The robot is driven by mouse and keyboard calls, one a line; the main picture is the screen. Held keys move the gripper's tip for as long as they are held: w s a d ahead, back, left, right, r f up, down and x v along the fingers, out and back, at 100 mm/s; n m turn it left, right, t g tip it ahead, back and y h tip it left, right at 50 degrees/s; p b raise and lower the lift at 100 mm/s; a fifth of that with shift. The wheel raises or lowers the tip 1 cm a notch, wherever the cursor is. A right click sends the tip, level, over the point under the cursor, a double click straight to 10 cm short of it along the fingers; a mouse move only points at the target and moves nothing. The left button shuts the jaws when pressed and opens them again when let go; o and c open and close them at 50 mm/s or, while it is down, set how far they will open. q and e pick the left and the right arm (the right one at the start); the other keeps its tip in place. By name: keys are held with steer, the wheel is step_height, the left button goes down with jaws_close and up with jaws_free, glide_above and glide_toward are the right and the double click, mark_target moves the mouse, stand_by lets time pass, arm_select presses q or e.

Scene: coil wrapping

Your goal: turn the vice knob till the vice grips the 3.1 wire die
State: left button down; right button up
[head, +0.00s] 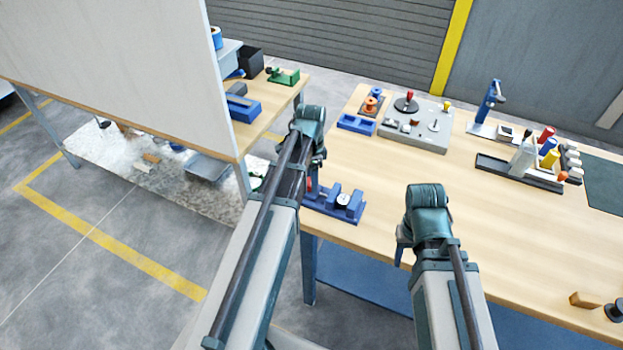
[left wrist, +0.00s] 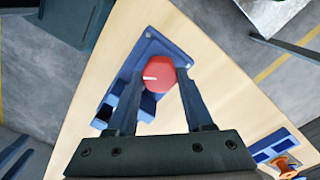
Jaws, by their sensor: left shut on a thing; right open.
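The blue vice (head: 352,212) sits on the wooden table near its left corner. A round pale die (head: 343,200) with a dark centre stands between its blocks; whether the jaws touch it I cannot tell. The red vice knob (left wrist: 158,74) with a white mark lies between the fingertips of my left gripper (left wrist: 160,82), which is shut on it. In the head view my left gripper (head: 313,180) is at the vice's left end, partly hidden by its arm. My right gripper (head: 402,252) is open over the table's front edge, apart from the vice.
A grey board (head: 400,130) with a red-topped post stands behind, next to a blue tray (head: 356,125) and an orange spool (head: 371,104). A black rack (head: 500,168) with coloured bottles is further right. The table's middle is clear. A tall white panel (head: 120,60) stands at left.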

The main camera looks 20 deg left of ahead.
arm_select(q)
steer(key=shift+c, duration=1.4)
jaws_free()
steer(key=shift+r, duration=0.1)
step_height(320, 180, up, 14)
steer(key=p, duration=1.4)
steer(key=shift+a, duration=0.15)
steer(key=shift+w+f, duration=0.1)
steer(key=shift+f, duration=0.15)
steer(key=s+d+f+n+b, duration=0.2)
steer(key=s+d+f+b, duration=0.1)
steer(key=s+d, duration=0.2)
steer(key=s+d+f+n+y+b, duration=0.1)
steer(key=s+d+f+n+b, duration=0.1)
steer(key=d, duration=0.6)
steer(key=s+d+f+n+b, duration=0.2)
steer(key=s+d+f+b, duration=0.3)
steer(key=s+d, duration=0.2)
steer(key=shift+s, duration=0.55)
